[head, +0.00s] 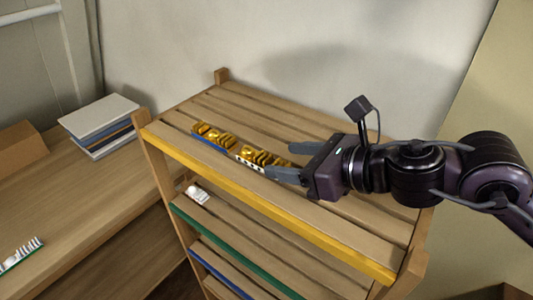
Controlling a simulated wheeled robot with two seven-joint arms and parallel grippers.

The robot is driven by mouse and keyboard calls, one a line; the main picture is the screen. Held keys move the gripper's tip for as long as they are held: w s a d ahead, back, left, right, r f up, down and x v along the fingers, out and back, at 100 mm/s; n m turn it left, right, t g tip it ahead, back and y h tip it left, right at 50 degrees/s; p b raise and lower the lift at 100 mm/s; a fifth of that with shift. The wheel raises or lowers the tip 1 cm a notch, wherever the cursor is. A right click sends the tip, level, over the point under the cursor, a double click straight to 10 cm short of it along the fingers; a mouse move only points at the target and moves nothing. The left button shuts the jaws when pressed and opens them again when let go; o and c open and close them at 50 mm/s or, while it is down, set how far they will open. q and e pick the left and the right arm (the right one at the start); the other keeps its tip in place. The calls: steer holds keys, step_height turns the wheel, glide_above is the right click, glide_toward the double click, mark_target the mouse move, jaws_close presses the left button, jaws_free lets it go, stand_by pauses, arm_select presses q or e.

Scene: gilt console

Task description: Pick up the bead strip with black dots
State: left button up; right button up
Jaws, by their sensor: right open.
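A gold bead strip with black dots on its white front edge (250,165) lies on the slatted top of the wooden rack. A second gold strip with a blue front edge (209,138) lies just to its left. My right gripper (281,159) reaches in from the right, open. Its fingers point left, one behind and one in front of the right end of the dotted strip. The fingers and dotted strip overlap in the picture, and I cannot tell whether they touch. My left gripper is not in view.
The wooden rack (335,226) has a yellow front edge and lower shelves, one holding a small white piece (197,194). On the wooden surface at left are stacked books (99,115), a brown box (20,150) and a white-and-green strip (20,255). A wall stands behind.

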mark_target(263, 155)
steer(key=p+x, duration=0.3)
steer(key=x, duration=0.2)
steer(key=shift+w+a, duration=0.2)
steer(key=shift+w, duration=0.1)
steer(key=shift+w+a+f, duration=0.15)
steer(key=shift+a+f, duration=0.05)
steer(key=shift+a, duration=0.05)
steer(key=shift+c, duration=0.5)
steer(key=c, duration=1)
steer(key=shift+d+r, duration=0.1)
